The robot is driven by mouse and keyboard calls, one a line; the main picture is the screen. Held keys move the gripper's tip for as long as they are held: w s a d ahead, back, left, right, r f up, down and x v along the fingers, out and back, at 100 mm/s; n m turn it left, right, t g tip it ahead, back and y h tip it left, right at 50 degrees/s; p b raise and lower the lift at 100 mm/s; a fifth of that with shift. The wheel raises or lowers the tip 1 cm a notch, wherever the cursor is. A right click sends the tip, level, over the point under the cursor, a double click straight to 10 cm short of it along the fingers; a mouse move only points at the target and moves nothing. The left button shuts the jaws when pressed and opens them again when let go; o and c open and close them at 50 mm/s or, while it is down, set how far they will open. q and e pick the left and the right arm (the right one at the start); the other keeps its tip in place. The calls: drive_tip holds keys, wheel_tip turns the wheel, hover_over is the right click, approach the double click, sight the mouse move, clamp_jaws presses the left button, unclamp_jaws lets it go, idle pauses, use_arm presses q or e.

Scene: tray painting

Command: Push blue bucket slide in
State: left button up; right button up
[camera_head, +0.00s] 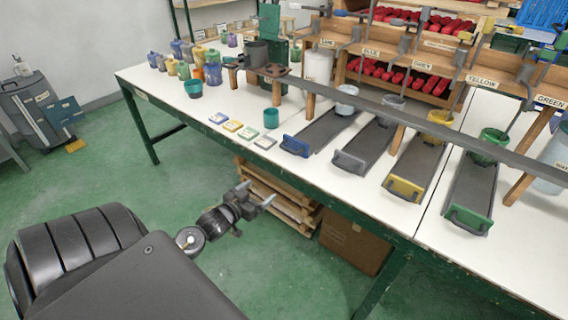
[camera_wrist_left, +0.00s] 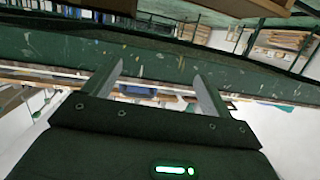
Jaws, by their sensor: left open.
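The blue bucket slide is a dark grey tray (camera_head: 325,132) with a blue front and handle (camera_head: 296,146) at the table's front edge. A pale bluish bucket (camera_head: 347,98) stands at its far end. My left gripper (camera_head: 257,194) is open and empty, in front of the table and below its top, to the lower left of the blue handle and apart from it. In the left wrist view its two fingers (camera_wrist_left: 160,88) are spread, with a small blue shape (camera_wrist_left: 138,90) beyond them that may be the handle. My right gripper is not in view.
Grey (camera_head: 349,161), yellow (camera_head: 404,188) and green (camera_head: 469,219) slides lie to the right. Small coloured cards (camera_head: 232,126) and a teal cup (camera_head: 271,118) lie left of the blue slide. The green table edge (camera_head: 300,184) and wooden pallets (camera_head: 280,195) are near my gripper.

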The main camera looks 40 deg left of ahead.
use_arm(q)
wheel_tip(320, 180, up, 10)
drive_tip(key=d+t+h, duration=0.1)
drive_tip(key=d+t, duration=0.1)
drive_tip(key=shift+m, duration=0.4)
drive_tip(key=w, duration=1.1)
drive_tip(key=shift+w+a+b, duration=0.2)
drive_tip(key=shift+w+b, duration=0.15)
drive_tip(key=shift+b, duration=0.05)
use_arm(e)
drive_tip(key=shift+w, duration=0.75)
